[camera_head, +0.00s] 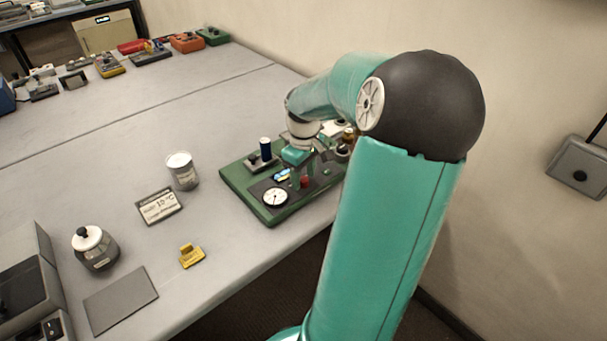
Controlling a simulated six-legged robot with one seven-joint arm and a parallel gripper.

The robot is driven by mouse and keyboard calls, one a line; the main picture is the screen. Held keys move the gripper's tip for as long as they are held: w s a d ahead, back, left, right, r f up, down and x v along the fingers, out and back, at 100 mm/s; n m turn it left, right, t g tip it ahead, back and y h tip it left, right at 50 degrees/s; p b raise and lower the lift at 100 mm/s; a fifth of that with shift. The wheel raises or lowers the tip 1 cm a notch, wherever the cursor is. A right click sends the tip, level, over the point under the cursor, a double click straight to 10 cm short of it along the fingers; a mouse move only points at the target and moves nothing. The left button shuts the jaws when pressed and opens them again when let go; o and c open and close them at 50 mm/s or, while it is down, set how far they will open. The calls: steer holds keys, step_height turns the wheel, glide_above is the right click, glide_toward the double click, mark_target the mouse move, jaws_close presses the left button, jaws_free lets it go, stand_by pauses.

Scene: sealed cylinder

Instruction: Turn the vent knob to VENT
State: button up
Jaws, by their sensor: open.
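A green board (236,184) lies on the table near its right edge. It carries a round white dial gauge (275,197), a red knob-like part (305,181), a dark blue upright cylinder (265,149) and a small blue-and-yellow label (282,175). I cannot tell which part is the vent knob, and no VENT marking can be read. My gripper (301,172) points down over the middle of the board, close to the red part. It is open. Whether it touches anything is too small to tell. My arm hides the board's right side.
Several devices stand at the far end. The middle of the table (170,110) is clear. A wall rises on the right.

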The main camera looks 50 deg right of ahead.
steer(key=shift+f, duration=0.15)
steer(key=c, duration=1)
steer(key=shift+m, duration=0.3)
steer(key=m, duration=0.8)
steer(key=shift+w, duration=0.1)
steer(key=m, duration=0.9)
steer(key=shift+m, duration=0.3)
